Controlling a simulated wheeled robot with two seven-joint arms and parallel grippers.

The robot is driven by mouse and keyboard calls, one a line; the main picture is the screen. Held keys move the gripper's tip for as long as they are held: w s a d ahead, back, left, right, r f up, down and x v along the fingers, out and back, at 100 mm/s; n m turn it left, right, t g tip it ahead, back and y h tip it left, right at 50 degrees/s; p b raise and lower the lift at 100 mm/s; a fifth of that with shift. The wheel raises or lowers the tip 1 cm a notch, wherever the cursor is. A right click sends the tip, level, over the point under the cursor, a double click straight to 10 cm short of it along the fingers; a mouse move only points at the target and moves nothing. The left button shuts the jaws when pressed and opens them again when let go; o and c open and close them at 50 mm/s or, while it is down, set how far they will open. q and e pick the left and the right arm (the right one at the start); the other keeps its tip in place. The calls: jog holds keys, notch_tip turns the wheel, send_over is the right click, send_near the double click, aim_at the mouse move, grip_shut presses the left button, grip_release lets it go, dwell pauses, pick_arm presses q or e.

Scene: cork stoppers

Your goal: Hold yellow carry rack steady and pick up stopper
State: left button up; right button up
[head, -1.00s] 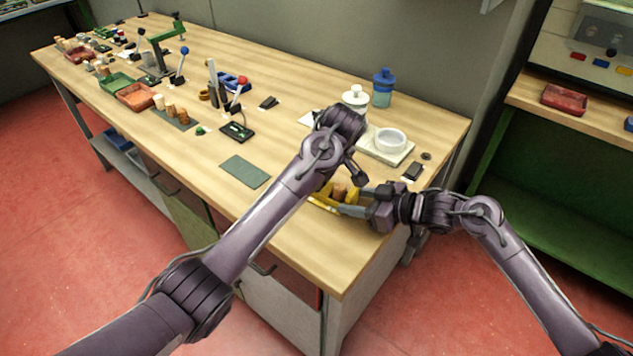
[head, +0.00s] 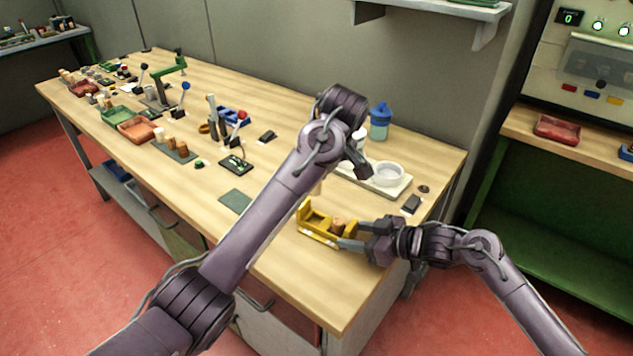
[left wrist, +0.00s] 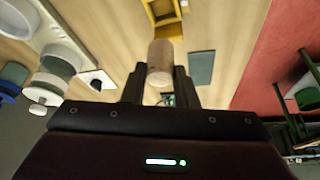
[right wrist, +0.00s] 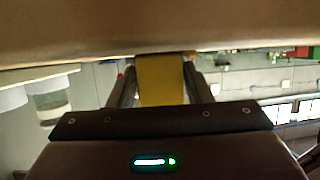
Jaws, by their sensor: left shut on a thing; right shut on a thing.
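The yellow carry rack (head: 309,220) stands near the front edge of the bench in the head view, with a brown cork stopper (head: 338,226) in it. My right gripper (head: 349,243) is shut on the rack's right end; the yellow wall (right wrist: 162,80) sits between its fingers in the right wrist view. My left gripper (left wrist: 159,82) is shut on a light cork stopper (left wrist: 160,58) in the left wrist view. This stopper is clear of the rack (left wrist: 166,14), above the bench. In the head view my left arm hides most of the left gripper.
A white tray (head: 401,190) with a white dish (head: 387,173) and a blue-capped bottle (head: 380,121) stand behind the rack. A grey-green mat (head: 236,201) lies to the left, with bare bench between.

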jog(key=o, duration=1.2)
jog(key=shift+d, duration=0.1)
